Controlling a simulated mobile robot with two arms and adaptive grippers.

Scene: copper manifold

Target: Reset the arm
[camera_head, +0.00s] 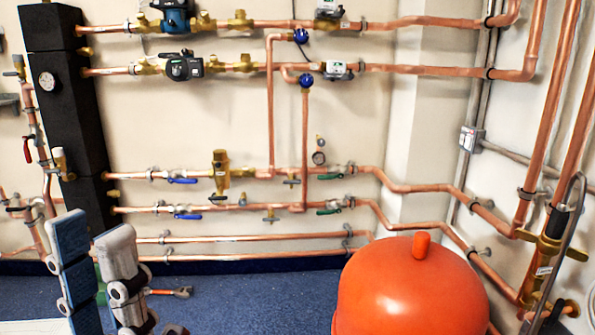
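My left gripper (92,230) is at the lower left of the head view, pointing up. Its two fingers, one with a blue face and one pale grey, stand side by side with a narrow gap between them. Nothing shows held between them. The gripper is in front of the blue floor and the lower left pipes, and I see no contact with either. The rest of the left arm is cut off by the bottom edge. My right gripper is not in view.
Copper pipes (430,69) with valves and gauges line the wall. A black column (66,100) stands at left. An orange-red tank (412,295) fills the lower right.

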